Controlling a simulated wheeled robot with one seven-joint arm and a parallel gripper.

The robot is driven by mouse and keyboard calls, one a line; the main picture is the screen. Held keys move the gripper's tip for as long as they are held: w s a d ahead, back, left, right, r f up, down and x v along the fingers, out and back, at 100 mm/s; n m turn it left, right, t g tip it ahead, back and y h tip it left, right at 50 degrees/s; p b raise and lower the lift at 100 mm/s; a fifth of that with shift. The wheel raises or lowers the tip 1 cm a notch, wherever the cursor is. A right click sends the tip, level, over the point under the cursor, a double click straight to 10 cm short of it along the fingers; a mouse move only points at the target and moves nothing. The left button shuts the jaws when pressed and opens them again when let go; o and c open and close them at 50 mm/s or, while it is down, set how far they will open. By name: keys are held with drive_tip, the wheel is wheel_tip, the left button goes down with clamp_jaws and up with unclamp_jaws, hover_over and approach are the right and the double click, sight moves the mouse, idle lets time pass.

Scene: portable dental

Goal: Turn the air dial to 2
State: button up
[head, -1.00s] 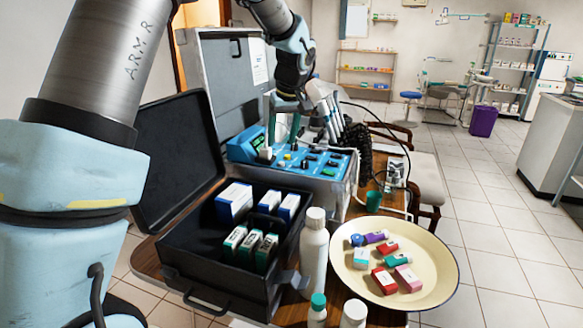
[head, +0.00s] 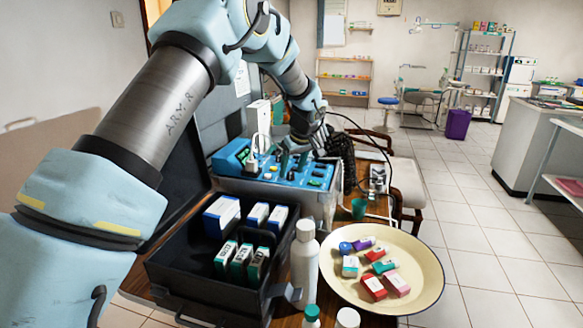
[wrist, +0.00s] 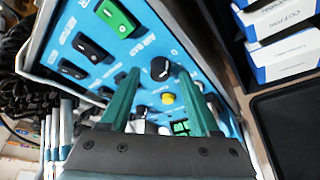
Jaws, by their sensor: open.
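The blue control panel (head: 258,175) of the portable dental unit lies behind the open black case.
Black rocker switches (wrist: 73,69), a green switch (wrist: 116,17) and a yellow button (wrist: 168,99) are near the fingers. The black case (head: 190,268) with boxes, a white bottle (head: 304,262) and a cream tray (head: 425,285) stand in front. A green cup (head: 358,208) is right.

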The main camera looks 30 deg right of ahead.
drive_tip(key=shift+w+f, duration=0.15)
drive_tip(key=shift+f, duration=0.25)
clamp_jaws()
idle(0.4)
